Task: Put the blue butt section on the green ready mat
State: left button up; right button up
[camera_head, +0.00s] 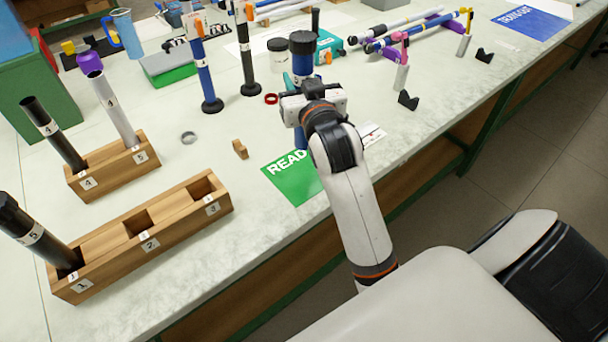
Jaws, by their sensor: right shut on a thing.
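The blue butt section (302,66), a blue tube with a black top, stands upright in my right gripper (305,100). The gripper is shut on it around its middle. Its lower end shows below the gripper, at the far edge of the green ready mat (298,187). I cannot tell whether that end touches the mat or hangs above it. The mat lies near the table's front edge, its right part hidden by my right arm. My left gripper is not in view.
Wooden socket blocks (150,240) with black and grey tubes stand at the left. A blue rod on a stand (205,85) and a black one (246,60) stand behind. A small wooden piece (240,149) lies left of the mat. Rods lie on supports (403,75) at the right.

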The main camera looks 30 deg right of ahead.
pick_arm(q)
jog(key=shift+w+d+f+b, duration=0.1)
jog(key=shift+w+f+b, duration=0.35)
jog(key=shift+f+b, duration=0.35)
pick_arm(e)
notch_tip(320, 180, down, 9)
jog(key=shift+d+f, duration=0.15)
jog(key=shift+d, duration=0.15)
jog(key=o, duration=1)
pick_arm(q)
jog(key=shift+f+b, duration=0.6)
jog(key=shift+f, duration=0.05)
pick_arm(e)
jog(key=v, duration=1.2)
jog(key=shift+w+a, duration=0.1)
jog(key=shift+a, duration=0.05)
